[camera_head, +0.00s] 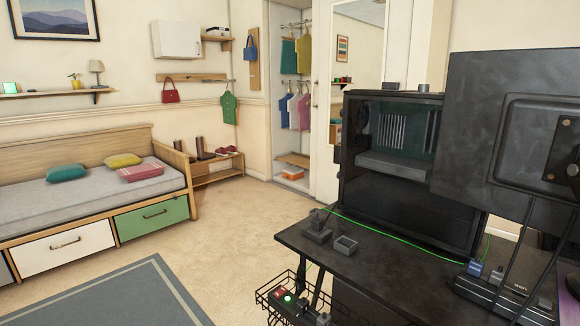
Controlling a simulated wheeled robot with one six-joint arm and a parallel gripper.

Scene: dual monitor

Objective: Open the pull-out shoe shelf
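A low wooden shoe rack (218,176) stands against the far wall, right of the bed, with dark boots (201,147) and dark red shoes (227,151) on top. Inside the open wardrobe, a wooden shelf board (292,159) sits low, with an orange box (292,174) below it. Which of the two is the pull-out shoe shelf I cannot tell, nor how far either is drawn out. Both are across the room from the camera. My gripper is not in view.
A black desk (372,283) with a computer case (400,165) and monitor (505,125) fills the near right. A wire basket (268,300) hangs at its edge. A bed (90,190) with drawers stands left. The carpet (225,235) between is clear.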

